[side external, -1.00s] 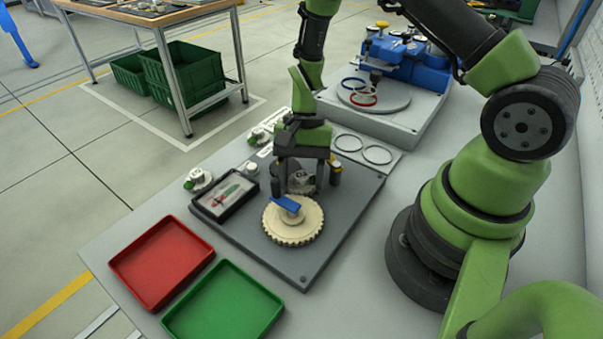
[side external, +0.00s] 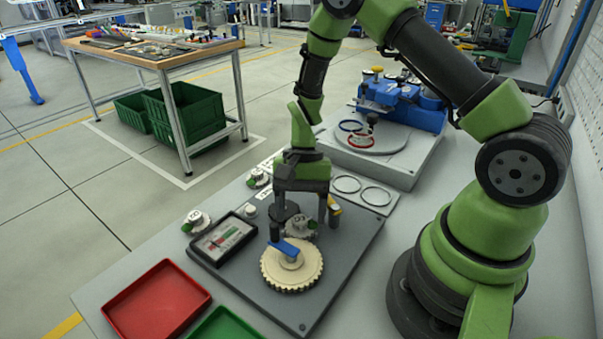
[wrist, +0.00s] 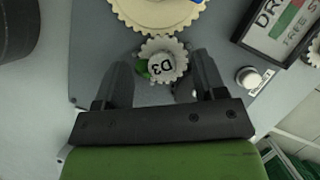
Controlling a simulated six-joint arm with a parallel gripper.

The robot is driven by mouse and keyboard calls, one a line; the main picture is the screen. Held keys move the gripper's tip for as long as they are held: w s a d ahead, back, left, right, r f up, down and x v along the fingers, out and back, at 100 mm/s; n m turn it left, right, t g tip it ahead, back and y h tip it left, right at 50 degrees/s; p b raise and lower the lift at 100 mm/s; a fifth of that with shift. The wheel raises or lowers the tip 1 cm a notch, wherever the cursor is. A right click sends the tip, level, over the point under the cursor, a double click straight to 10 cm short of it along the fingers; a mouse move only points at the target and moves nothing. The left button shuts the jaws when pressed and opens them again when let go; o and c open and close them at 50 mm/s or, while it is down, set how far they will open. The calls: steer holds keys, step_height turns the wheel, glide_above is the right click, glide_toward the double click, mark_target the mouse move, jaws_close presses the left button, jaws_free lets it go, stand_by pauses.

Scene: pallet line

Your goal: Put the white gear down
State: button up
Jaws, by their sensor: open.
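The small white gear marked D3 (wrist: 166,62) lies between my gripper's fingers (wrist: 162,66), with gaps on both sides in the wrist view. A green patch shows at its left edge there. In the side view the white gear (side external: 301,229) sits low on the dark grey board (side external: 335,275), behind the large cream gear (side external: 292,274). My gripper (side external: 304,222) is open above and around it, fingers pointing down. I cannot tell exactly what lies under the white gear. The cream gear, with a blue piece (side external: 285,248) on it, also shows in the wrist view (wrist: 145,18).
A framed display (side external: 224,239) and white knob (side external: 249,211) are left of my gripper. Similar labelled gears (side external: 196,221) lie beyond. Red (side external: 157,302) and green (side external: 227,325) trays are in front. Two pale rings (side external: 362,190) and a blue fixture (side external: 400,103) are behind.

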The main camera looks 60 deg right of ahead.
steer(key=v, duration=1)
steer(key=s+a+r+n+t+h, duration=0.1)
steer(key=s+a+r+n+t, duration=0.1)
steer(key=r, duration=0.4)
steer(key=s+a+r+n+t+h, duration=0.1)
steer(key=s+r+n+t, duration=0.15)
steer(key=r, duration=0.45)
steer(key=s+a+r+n+t, duration=0.2)
steer(key=s+r+n+t, duration=0.1)
steer(key=s, duration=0.7)
steer(key=shift+a+r+t, duration=0.2)
steer(key=shift+r+t, duration=0.6)
steer(key=shift+t, duration=0.35)
